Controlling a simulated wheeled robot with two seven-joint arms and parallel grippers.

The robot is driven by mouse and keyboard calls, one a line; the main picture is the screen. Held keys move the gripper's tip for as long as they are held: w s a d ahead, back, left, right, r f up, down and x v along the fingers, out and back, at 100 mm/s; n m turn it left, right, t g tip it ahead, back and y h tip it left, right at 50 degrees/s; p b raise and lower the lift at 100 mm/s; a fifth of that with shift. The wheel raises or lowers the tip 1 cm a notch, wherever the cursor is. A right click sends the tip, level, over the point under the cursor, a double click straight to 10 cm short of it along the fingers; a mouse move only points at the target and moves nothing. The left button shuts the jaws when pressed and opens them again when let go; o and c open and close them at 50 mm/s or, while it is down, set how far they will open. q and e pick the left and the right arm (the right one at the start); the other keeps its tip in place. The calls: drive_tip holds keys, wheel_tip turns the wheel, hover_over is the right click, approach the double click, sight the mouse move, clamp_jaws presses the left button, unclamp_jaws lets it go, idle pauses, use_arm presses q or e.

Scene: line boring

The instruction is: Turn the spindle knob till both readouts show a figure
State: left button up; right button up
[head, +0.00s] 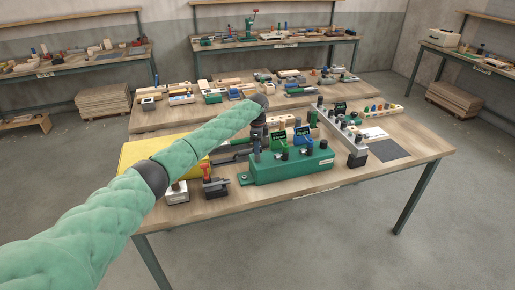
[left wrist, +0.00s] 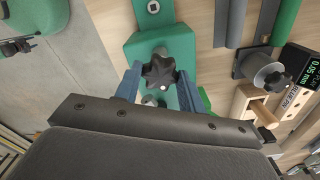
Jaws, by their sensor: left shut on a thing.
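A green housing (head: 290,167) lies near the front edge of the table. In the left wrist view a black star-shaped knob (left wrist: 160,70) sits on a green part. My left gripper (left wrist: 158,84) has its blue fingers on either side of this knob and is shut on it. In the head view the left gripper (head: 256,146) points down at the left end of the housing, hiding the knob. Two small dark readouts with green characters, one left (head: 279,139) and one right (head: 302,131), stand behind the housing. In the wrist view a readout (left wrist: 300,68) shows 0.05 mm. My right gripper is not in view.
A yellow case (head: 140,152) lies left of the housing, partly behind my arm. Small blocks stand at the front left. A grey bar (head: 341,128) with knobs and a dark pad (head: 389,150) are to the right. The table's right front corner is clear.

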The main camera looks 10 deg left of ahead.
use_arm(q)
drive_tip(key=o, duration=1.1)
wheel_tip(320, 180, up, 3)
drive_tip(key=shift+r+p, duration=0.1)
drive_tip(key=shift+p, duration=1.1)
